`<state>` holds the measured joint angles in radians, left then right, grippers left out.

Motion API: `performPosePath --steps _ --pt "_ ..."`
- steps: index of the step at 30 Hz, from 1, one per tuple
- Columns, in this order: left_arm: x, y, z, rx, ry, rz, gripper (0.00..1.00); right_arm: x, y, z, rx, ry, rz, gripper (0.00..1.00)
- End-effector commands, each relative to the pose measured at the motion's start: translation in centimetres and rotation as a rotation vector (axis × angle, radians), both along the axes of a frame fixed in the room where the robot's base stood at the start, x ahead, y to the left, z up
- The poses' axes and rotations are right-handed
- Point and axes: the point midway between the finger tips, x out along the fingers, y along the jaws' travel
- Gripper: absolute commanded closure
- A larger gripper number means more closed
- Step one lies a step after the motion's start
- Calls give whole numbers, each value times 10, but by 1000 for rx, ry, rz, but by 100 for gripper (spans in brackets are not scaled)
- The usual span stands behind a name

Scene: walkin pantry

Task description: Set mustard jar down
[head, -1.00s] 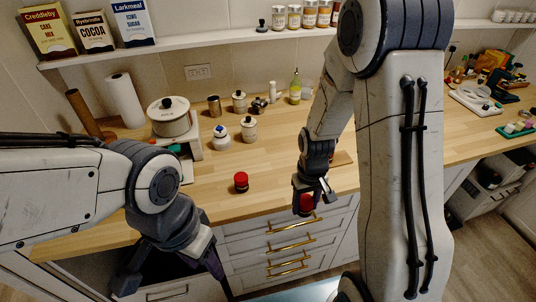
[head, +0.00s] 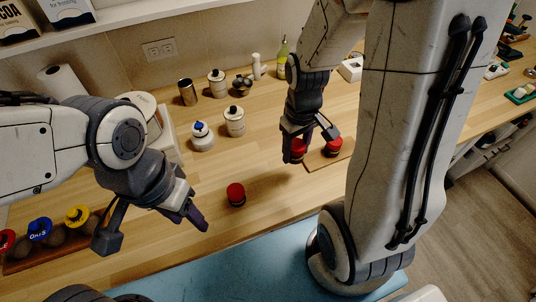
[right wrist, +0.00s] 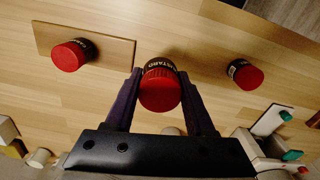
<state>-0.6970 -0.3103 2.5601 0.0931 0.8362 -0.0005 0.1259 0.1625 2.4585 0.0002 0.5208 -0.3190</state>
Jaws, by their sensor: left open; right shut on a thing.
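The mustard jar (right wrist: 161,88) has a red lid and a dark label partly reading "STARD". My right gripper (head: 309,143) is shut on it, with a finger on either side in the right wrist view (right wrist: 162,80). In the head view the held jar (head: 298,149) is low over the counter, beside the left end of a wooden board (head: 318,160). I cannot tell whether its base touches the wood. My left gripper (head: 152,232) is open and empty over the front of the counter.
A red-lidded jar (head: 332,147) stands on the board. Another (head: 236,195) stands on open counter to the left. White canisters (head: 234,121) and a green bottle (head: 282,58) are behind. A rack with coloured lids (head: 40,230) is at front left. Counter between is clear.

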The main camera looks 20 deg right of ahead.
Motion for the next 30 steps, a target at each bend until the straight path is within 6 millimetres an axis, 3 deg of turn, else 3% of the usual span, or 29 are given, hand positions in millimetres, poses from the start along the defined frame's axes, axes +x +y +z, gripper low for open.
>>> performPosePath --steps 6,12,23,30 --pt "0 0 8 0 0 0 50 39 32 -29 0 4 5 98" --pt "0 0 11 0 0 0 50 57 44 -43 0 0 0 98" --pt "0 0 18 0 0 1 50 59 46 -81 0 2 -2 98" --pt "0 0 17 0 0 1 50 59 46 -85 0 -1 -2 98"
